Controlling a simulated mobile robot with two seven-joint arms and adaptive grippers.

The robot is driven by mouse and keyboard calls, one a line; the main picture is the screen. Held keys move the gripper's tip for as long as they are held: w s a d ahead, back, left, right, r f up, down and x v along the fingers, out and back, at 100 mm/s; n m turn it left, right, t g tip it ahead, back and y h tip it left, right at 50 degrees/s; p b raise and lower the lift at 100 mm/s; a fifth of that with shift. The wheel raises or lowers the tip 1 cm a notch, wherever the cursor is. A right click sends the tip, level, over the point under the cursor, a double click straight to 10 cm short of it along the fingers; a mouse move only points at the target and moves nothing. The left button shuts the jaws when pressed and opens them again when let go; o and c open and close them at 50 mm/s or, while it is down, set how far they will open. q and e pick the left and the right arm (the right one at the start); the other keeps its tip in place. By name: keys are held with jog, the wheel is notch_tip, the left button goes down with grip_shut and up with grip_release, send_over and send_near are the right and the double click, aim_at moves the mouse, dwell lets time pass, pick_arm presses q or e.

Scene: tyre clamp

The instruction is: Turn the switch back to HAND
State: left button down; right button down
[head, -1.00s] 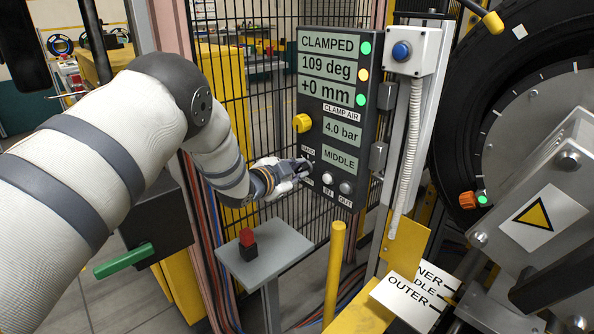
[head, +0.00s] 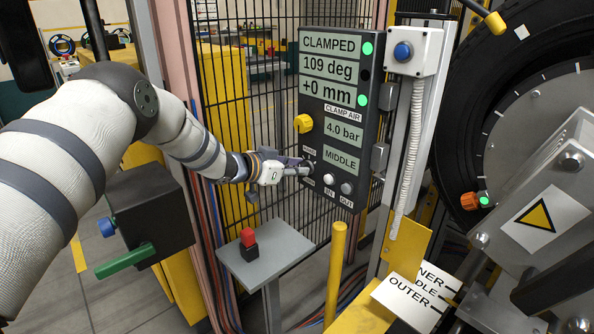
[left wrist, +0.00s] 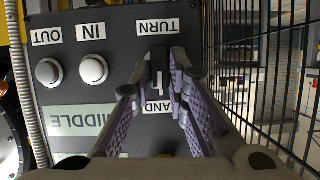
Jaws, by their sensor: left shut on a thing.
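The black switch knob (left wrist: 159,68) sits on the dark panel between the TURN label (left wrist: 158,26) and the HAND label (left wrist: 157,107), in the upside-down left wrist view. Its white mark lies on the HAND side. My left gripper (left wrist: 160,82) is shut on the knob, one purple-padded finger on each side. The fingers partly cover the HAND label. In the head view my left gripper (head: 303,168) reaches the panel's lower left from the left, and it hides most of the knob. My right gripper is not in view.
The panel (head: 347,118) reads CLAMPED, 109 deg, +0 mm, 4.0 bar and MIDDLE. A yellow knob (head: 303,123) and two round buttons (head: 346,188) are close by. A red button stand (head: 248,238) and yellow post (head: 335,275) stand below. A wire fence (head: 262,90) is behind.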

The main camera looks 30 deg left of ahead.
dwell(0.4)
pick_arm(q)
jog(key=c, duration=1.6)
grip_release()
jog(key=shift+o, duration=0.2)
jog(key=v, duration=1.2)
